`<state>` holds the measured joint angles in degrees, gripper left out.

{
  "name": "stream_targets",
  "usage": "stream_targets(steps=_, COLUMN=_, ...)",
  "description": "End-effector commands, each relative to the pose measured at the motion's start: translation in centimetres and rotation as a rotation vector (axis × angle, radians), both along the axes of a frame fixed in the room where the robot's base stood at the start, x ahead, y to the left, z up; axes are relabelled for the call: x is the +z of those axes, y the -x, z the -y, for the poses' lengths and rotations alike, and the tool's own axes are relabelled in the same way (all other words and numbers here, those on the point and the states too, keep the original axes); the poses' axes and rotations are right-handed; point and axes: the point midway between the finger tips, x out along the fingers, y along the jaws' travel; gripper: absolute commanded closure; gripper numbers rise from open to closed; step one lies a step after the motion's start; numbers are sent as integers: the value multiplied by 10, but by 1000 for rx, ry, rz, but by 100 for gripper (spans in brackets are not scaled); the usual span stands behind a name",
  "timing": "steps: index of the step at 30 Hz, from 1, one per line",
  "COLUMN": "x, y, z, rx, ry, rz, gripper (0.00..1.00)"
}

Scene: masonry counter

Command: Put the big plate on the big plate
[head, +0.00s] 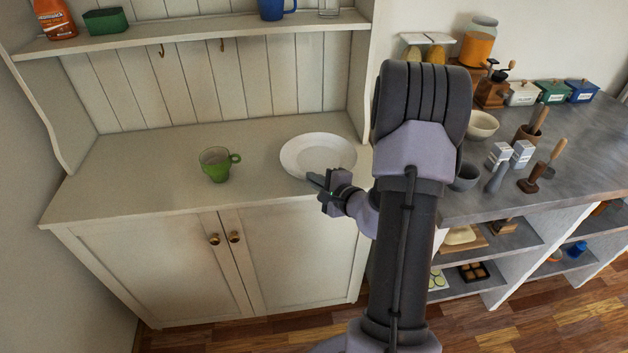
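A big white plate (318,153) lies on the white cupboard's counter, close to its right end. Only one plate can be made out there; I cannot tell whether a second one lies under it. My gripper (318,181) is at the plate's near right rim, above the counter's front edge. Its fingertips are small and dark in this view and overlap the rim. I cannot tell whether they touch it or are shut on it.
A green mug (214,165) stands left of the plate. The white counter (130,185) is bare at the left. A shelf (190,34) with a green sponge and blue mug hangs above. At the right, the grey counter (583,135) holds bowls, grinders and jars.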

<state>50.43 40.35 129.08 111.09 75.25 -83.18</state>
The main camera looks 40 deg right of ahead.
Motion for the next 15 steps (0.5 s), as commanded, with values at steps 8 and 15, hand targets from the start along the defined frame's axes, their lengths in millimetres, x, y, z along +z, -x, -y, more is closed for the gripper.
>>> stream_targets(steps=8, x=-3, y=0, z=0, rx=0, ry=0, rz=0, gripper=75)
stream_targets(steps=15, x=-2, y=0, z=0, rx=0, ry=0, rz=0, gripper=75)
